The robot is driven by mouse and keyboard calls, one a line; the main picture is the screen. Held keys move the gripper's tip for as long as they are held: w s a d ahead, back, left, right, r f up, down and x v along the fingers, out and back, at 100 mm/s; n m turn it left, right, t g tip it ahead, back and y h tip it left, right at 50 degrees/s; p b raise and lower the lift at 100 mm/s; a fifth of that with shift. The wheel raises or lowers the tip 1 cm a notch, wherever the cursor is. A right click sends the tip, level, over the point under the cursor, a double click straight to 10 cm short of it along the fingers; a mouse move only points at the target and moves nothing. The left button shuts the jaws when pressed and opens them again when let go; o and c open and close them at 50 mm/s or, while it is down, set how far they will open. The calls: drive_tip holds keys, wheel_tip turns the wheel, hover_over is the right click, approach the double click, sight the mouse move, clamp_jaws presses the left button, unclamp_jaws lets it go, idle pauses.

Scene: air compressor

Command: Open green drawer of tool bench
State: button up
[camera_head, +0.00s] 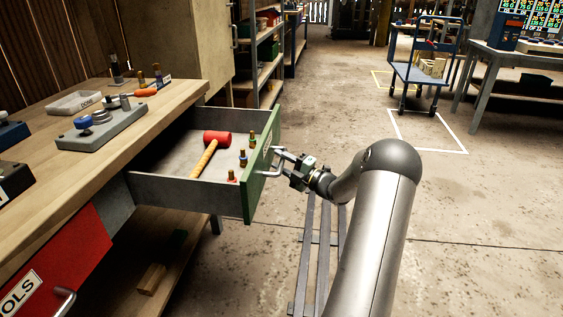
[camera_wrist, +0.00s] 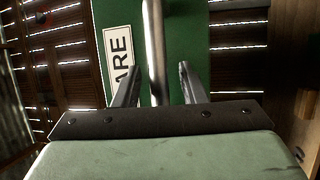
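The green drawer (camera_head: 262,168) of the tool bench is pulled well out, with its grey inside showing. A red-headed mallet (camera_head: 216,138) with a wooden handle and several small bottle-like items (camera_head: 243,157) lie or stand in it. My gripper (camera_head: 281,158) is at the metal handle on the green front. In the wrist view, the handle bar (camera_wrist: 155,45) stands between my two fingers (camera_wrist: 157,80), with a gap on each side, so the gripper is open around it. A white label reading "ARE" (camera_wrist: 118,62) is partly hidden by a finger.
A red drawer (camera_head: 65,255) below at the left is shut. A blue cart (camera_head: 422,72) stands far back. The floor right of my arm is clear.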

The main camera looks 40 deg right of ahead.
drive_tip(key=p+v, duration=0.3)
drive_tip(key=v, duration=1.4)
drive_tip(key=shift+s+f, duration=0.15)
drive_tip(key=shift+s, duration=0.05)
drive_tip(key=shift+d, duration=0.1)
